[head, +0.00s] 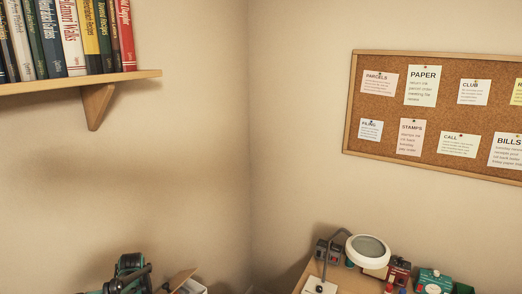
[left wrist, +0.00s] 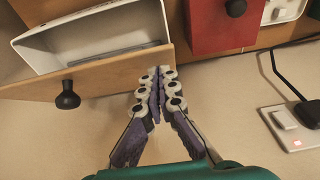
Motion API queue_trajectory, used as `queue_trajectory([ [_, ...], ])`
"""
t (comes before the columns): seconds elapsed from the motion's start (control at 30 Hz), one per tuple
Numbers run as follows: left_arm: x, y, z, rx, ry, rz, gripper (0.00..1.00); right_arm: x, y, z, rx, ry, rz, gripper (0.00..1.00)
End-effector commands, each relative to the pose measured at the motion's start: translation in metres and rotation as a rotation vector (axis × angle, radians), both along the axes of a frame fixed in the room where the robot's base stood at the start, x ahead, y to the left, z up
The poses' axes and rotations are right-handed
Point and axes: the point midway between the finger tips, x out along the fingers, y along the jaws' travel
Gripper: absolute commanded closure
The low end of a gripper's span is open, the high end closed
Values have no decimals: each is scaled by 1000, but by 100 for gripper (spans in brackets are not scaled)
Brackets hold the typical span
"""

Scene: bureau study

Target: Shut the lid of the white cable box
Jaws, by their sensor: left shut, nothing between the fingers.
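The white cable box (left wrist: 33,52) is at the top left of the left wrist view, with its open mouth and inside showing. Its wooden lid (left wrist: 110,76), with a black knob (left wrist: 67,97), stands open along the box's edge. My left gripper (left wrist: 158,72) is shut and empty, its fingertips overlapping the lid's end away from the knob. I cannot tell whether they touch it. In the head view, the lid (head: 181,278) stands tilted above a bit of the white box (head: 192,288) at the bottom edge, beside my teal and black arm. My right gripper is not in view.
A red box (left wrist: 222,28) is close to the fingertips. In the head view, a magnifier lamp (head: 368,251) stands on a desk, below a cork board (head: 440,118). A bookshelf (head: 80,83) hangs upper left.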

Motion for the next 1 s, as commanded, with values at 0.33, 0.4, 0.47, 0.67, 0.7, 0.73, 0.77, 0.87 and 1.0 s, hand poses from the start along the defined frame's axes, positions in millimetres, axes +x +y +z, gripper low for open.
queue_trajectory([
  [0.33,0,0,0,0,0,0,100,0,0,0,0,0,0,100],
  [0.4,0,0,0,0,0,0,100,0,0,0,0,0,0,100],
  [0.47,0,0,0,0,0,0,100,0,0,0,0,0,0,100],
  [0.67,-1,-1,-4,0,0,0,100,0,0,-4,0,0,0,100],
  [0.7,-1,-2,-7,0,0,0,100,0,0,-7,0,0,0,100],
  [0.73,-2,-3,-9,0,0,0,100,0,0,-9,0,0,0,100],
  [0.77,-2,-4,-11,0,0,-1,100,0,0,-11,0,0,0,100],
  [0.87,-4,-7,-19,0,0,-1,100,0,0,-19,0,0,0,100],
  [1.0,-6,-11,-29,0,0,-1,100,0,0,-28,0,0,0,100],
])
